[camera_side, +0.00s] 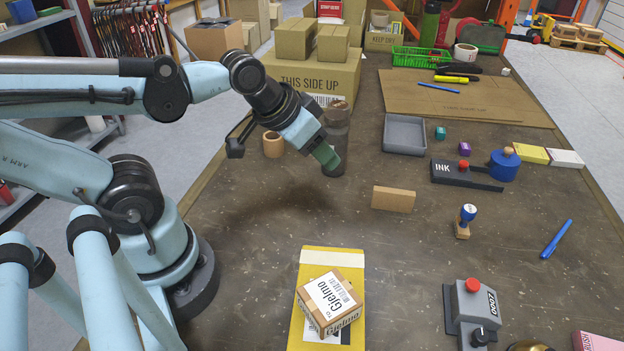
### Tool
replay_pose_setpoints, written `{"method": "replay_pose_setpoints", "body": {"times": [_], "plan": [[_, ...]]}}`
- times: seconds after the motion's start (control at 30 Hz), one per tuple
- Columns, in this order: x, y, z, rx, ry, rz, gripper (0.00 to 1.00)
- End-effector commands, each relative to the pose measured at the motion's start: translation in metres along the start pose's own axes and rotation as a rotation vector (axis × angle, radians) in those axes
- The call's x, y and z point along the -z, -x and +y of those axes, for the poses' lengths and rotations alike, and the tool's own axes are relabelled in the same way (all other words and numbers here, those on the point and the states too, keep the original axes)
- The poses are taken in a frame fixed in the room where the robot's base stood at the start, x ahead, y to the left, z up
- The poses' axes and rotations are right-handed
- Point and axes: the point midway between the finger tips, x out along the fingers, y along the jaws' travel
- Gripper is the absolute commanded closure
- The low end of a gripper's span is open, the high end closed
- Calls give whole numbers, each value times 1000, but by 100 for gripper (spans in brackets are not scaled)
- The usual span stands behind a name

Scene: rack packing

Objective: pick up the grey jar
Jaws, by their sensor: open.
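The grey jar (338,121) stands upright on the brown worktable, a dark cylinder with a brownish top, in front of the large "THIS SIDE UP" carton. My gripper (328,160) reaches in from the left and points down at the jar's left front side. It is open, with a greenish finger overlapping the jar in the picture and hiding part of its lower body. I cannot tell whether the finger touches the jar.
A tan tape roll (273,145) is left of the jar. A grey tray (405,135) and a small cardboard block (393,199) lie to the right. The large carton (318,76) stands behind. A small parcel (329,303) rests on a yellow envelope (354,261) in front. Table between is clear.

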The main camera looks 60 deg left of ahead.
Motion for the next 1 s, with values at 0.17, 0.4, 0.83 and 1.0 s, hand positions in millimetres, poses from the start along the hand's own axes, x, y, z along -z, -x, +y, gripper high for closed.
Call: {"method": "replay_pose_setpoints", "body": {"times": [0.17, 0.4, 0.83, 1.0], "plan": [[0, 0, 0, 0, -1, -1, 54], [0, 0, 0, 0, -1, -1, 52], [0, 0, 0, 0, -1, -1, 19], [0, -4, -5, -15, 4, -16, 19]]}}
